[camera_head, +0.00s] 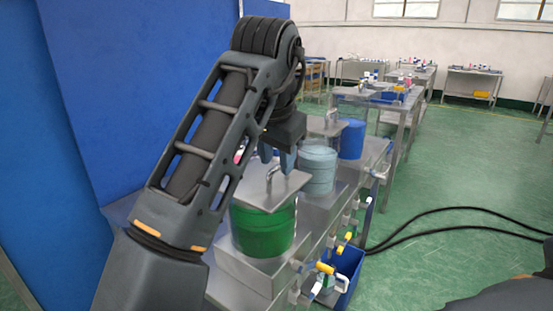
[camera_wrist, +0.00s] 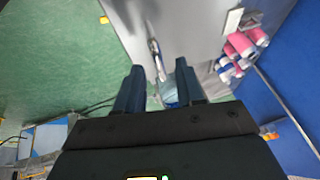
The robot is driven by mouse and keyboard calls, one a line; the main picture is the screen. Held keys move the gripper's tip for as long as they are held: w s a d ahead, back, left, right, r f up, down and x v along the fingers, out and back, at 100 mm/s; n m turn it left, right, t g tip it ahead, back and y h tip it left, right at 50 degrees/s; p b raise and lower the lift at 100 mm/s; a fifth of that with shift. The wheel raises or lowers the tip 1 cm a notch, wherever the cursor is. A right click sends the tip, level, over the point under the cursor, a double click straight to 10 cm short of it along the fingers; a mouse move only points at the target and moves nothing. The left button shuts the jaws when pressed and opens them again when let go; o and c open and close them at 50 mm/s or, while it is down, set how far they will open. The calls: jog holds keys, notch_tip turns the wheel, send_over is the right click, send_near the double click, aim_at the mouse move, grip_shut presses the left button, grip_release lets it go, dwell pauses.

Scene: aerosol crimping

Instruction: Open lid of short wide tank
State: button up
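A short, wide green tank (camera_head: 263,230) stands on the metal bench in the head view. A flat square metal lid (camera_head: 250,193) with an upright bar handle (camera_head: 273,172) lies on it. My gripper (camera_head: 278,160) points down just above the lid, close to the handle. In the wrist view my gripper (camera_wrist: 158,75) is open, with a clear gap between its dark blue fingers. The grey lid (camera_wrist: 190,25) shows beyond the fingertips, and its handle (camera_wrist: 155,47) lies ahead of the gap, near the left finger. I cannot tell whether a finger touches the handle.
A light blue tank (camera_head: 317,168) and a blue tank (camera_head: 352,138) stand behind the green one. Valves with yellow handles (camera_head: 325,268) line the bench's right side, above a blue bin (camera_head: 347,270). Pink and white bottles (camera_wrist: 240,45) lie beyond the lid. A blue partition (camera_head: 120,90) bounds the left.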

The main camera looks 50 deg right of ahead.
jog(key=shift+d+f, duration=0.1)
jog(key=shift+f, duration=0.2)
grip_shut()
dwell(0.5)
